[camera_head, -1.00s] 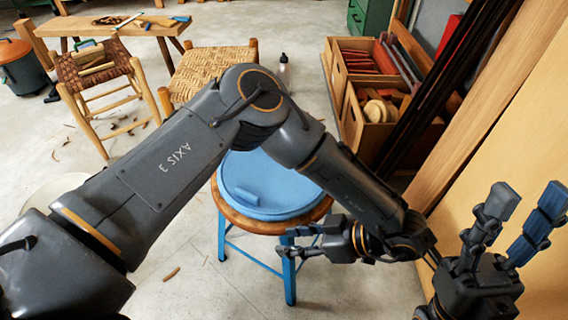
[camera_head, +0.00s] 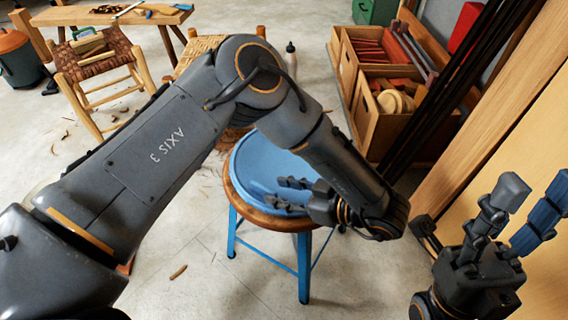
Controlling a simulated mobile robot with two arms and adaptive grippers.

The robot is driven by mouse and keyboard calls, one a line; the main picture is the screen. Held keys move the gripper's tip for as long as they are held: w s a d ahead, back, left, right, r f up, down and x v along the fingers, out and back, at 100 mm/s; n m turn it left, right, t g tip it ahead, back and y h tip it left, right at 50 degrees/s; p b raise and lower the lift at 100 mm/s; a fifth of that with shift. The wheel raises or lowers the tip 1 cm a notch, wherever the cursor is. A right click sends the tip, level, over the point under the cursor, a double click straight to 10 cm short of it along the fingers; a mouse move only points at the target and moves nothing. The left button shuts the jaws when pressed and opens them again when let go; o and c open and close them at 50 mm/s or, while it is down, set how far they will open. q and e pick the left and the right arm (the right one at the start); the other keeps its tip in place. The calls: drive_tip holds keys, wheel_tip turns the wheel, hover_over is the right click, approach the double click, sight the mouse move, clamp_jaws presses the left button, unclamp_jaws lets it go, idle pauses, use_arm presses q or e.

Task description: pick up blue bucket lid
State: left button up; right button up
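The blue bucket lid (camera_head: 262,152) lies on the round wooden seat of a stool (camera_head: 236,196) with blue legs. My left arm crosses in front of it and hides part of the lid. My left gripper (camera_head: 283,193) is at the lid's near right part, its fingers pointing left and apart. Its fingers overlap the lid in the picture; I cannot tell whether they touch it. The raised grip on the lid is mostly hidden. My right gripper (camera_head: 530,198) is open and empty at the lower right, fingers pointing up, away from the stool.
Wooden crates (camera_head: 385,120) with wood pieces stand behind right, beside leaning dark boards. A woven stool (camera_head: 95,62), a workbench (camera_head: 110,14) and a lidded bucket (camera_head: 18,65) are at the back left. The floor in front of the blue-legged stool is mostly clear.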

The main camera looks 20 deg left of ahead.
sight(267, 188)
use_arm(q)
drive_tip(key=x, duration=0.4)
drive_tip(key=shift+s+b, duration=0.1)
drive_tip(key=shift+b, duration=0.2)
drive_tip(key=shift+d, duration=0.1)
clamp_jaws()
drive_tip(key=shift+r, duration=0.1)
